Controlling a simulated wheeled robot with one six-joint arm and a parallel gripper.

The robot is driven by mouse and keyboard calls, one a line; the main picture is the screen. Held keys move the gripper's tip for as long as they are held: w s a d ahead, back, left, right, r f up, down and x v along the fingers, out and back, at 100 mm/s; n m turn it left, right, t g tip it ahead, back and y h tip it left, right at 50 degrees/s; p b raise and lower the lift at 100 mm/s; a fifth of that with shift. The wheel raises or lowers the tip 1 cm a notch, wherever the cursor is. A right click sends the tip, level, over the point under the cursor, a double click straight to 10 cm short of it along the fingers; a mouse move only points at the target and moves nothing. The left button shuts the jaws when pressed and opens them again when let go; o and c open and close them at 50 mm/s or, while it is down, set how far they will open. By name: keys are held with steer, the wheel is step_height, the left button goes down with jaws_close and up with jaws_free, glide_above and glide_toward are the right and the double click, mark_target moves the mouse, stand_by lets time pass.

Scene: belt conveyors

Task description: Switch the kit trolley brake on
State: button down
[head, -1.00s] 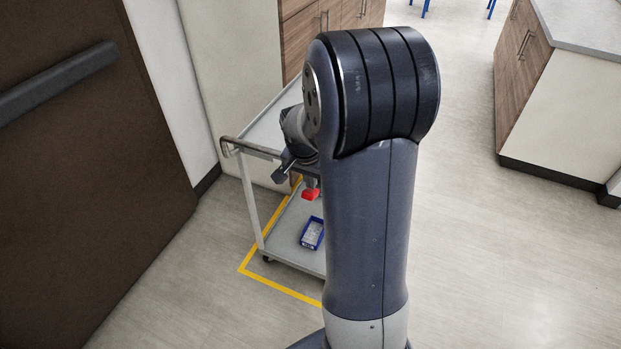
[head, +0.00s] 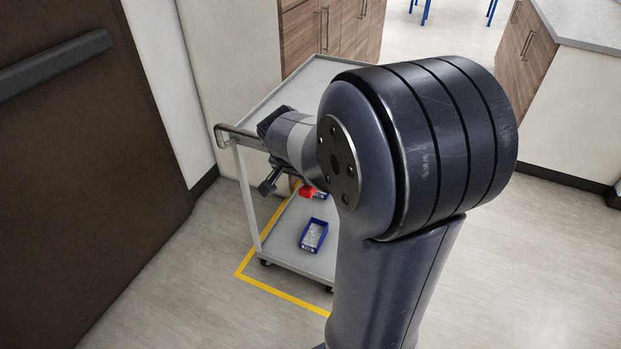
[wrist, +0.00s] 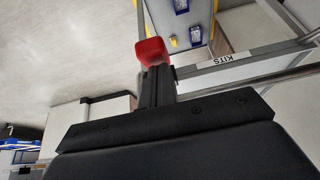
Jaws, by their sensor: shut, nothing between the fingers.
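The kit trolley (head: 246,200) is a grey two-shelf cart with a push handle (head: 222,135); it shows at centre left in the head view. Its "KITS" label (wrist: 229,60) shows in the wrist view. A red lever (head: 306,192) shows below the top shelf, partly hidden by my arm. In the wrist view the red lever (wrist: 151,51) appears right at the fingertips of my gripper (wrist: 156,75). Whether they touch, and the brake's setting, I cannot tell. My gripper (head: 268,187) is shut and empty beside the trolley's handle end.
A blue bin (head: 314,235) sits on the lower shelf. Yellow tape (head: 270,287) marks the floor around the trolley. A brown door (head: 80,150) stands left, wooden cabinets (head: 335,35) behind, and a counter (head: 590,95) right. The floor in front is clear.

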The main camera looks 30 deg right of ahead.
mark_target(303, 195)
steer(key=shift+s+a+f+t+h+b, duration=0.35)
steer(key=shift+f+b, duration=0.35)
steer(key=shift+b, duration=1.4)
steer(key=shift+a+f+t+h+b, duration=0.25)
steer(key=shift+f+h+b, duration=0.4)
steer(key=shift+b, duration=1.4)
steer(key=shift+s+a+f+t+h+b, duration=0.2)
steer(key=shift+f+t+h+b, duration=0.4)
steer(key=shift+b, duration=1.5)
steer(key=f+b, duration=0.1)
steer(key=b, duration=0.4)
steer(key=f+t+h+b, duration=0.1)
steer(key=f+b, duration=0.1)
steer(key=b, duration=0.3)
steer(key=f+h+b, duration=0.1)
steer(key=b, duration=0.4)
steer(key=shift+s+a+f+t, duration=0.2)
steer(key=shift+s+a+t, duration=0.05)
steer(key=shift+t, duration=0.15)
steer(key=shift+s+f+b, duration=0.1)
steer(key=shift+f+b, duration=0.25)
steer(key=shift+b, duration=0.1)
steer(key=shift+r, duration=0.1)
